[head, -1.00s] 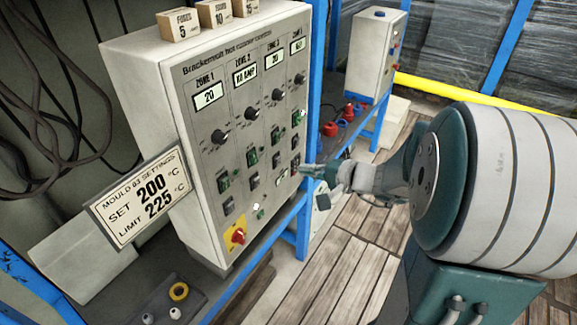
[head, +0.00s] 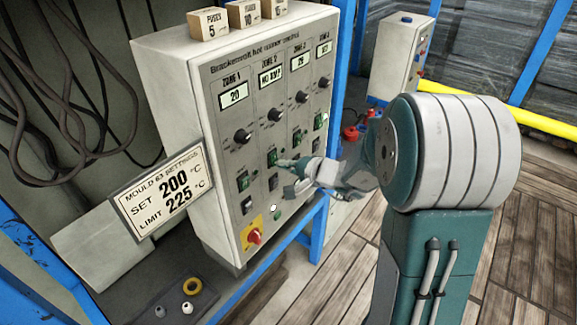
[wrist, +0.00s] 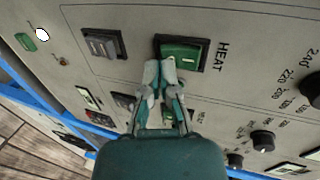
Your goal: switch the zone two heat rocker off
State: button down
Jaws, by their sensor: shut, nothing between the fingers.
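In the head view my gripper (head: 284,163) points left at the panel beside the rocker. Which way the rocker is tipped is unclear.
A dark rocker (wrist: 103,43) sits beside the heat rocker. The zone 1 green rocker (head: 243,181) and a red rotary switch (head: 254,236) are to the left. A settings sign (head: 160,190) stands at the panel's left. A blue frame (head: 318,230) runs below.

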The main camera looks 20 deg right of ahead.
jog(key=shift+w+a+f, duration=0.1)
jog(key=shift+w, duration=0.05)
dwell(0.4)
jog(key=shift+r, duration=0.8)
jog(key=v, duration=1.2)
jog(key=shift+f, duration=0.1)
